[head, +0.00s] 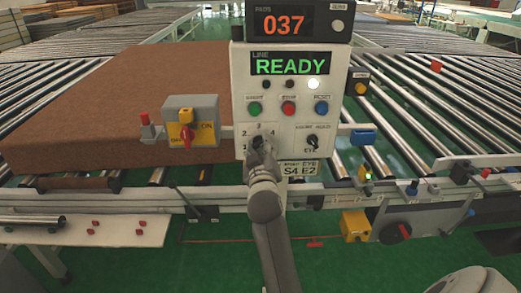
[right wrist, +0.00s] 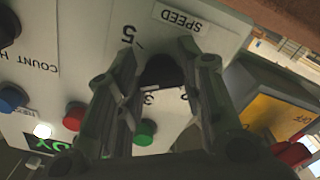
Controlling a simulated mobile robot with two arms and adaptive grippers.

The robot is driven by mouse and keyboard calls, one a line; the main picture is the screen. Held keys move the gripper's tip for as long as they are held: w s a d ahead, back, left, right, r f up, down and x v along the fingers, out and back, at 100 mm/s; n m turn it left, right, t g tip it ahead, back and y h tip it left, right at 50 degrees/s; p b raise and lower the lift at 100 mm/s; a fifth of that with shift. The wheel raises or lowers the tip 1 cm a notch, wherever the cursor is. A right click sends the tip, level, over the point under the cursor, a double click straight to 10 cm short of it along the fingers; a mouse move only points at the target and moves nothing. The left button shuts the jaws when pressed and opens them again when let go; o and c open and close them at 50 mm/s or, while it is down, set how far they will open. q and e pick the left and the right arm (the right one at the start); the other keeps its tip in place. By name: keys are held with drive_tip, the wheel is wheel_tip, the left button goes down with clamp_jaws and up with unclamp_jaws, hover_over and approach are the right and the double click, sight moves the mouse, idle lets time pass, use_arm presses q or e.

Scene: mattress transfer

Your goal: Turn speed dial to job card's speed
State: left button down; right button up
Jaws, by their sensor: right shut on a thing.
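The control panel (head: 290,110) stands upright in the middle of the head view. My right gripper (head: 262,148) is at its lower left, over the speed dial, and hides most of the dial there. In the right wrist view, the black dial knob (right wrist: 161,71) sits between the two fingers of my right gripper (right wrist: 160,62), which is shut on it. The SPEED label (right wrist: 181,19) and the digits 5 and 3 show around it. The dial's pointer is hidden, so I cannot tell its setting. A card (head: 301,171) below the panel reads S4 E2. My left gripper is out of view.
The display (head: 284,25) reads 037 and the screen (head: 290,66) reads READY. A brown mattress (head: 120,85) lies on the rollers.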

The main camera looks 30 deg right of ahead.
sight(260, 116)
drive_tip(key=shift+f, duration=0.1)
idle(0.4)
drive_tip(key=o, duration=1)
wheel_tip(260, 116, up, 10)
drive_tip(key=shift+s+r, duration=0.1)
drive_tip(key=shift+s, duration=0.05)
drive_tip(key=shift+w, duration=0.2)
